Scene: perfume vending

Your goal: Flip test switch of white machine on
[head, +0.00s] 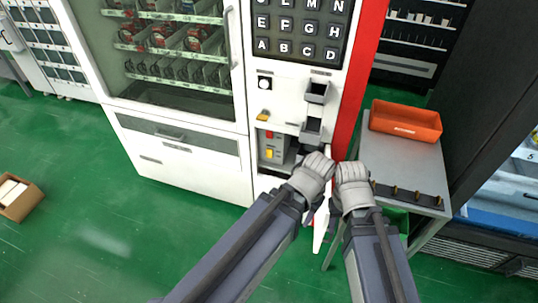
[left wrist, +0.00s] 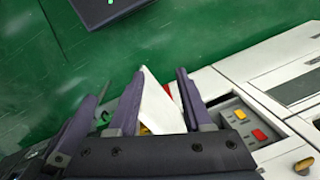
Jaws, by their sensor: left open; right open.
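The white machine (head: 190,165) stands upright, with a small grey control recess (head: 283,147) open low on its front. In the recess are a red switch (head: 269,135) and a yellow switch (head: 269,153); the left wrist view also shows the red one (left wrist: 240,114) and yellow one (left wrist: 260,134). I cannot tell which is the test switch or its state. My left gripper (head: 318,162) is just right of the recess, open, with a white flap (left wrist: 160,104) showing between its fingers (left wrist: 160,92). Contact is unclear. My right gripper (head: 349,166) is open beside it.
A grey side table (head: 412,160) stands at the right, with an orange bin (head: 405,120) on it. A red panel (head: 360,70) edges the machine. A cardboard box (head: 18,198) lies on the green floor at the left; that floor is mostly clear.

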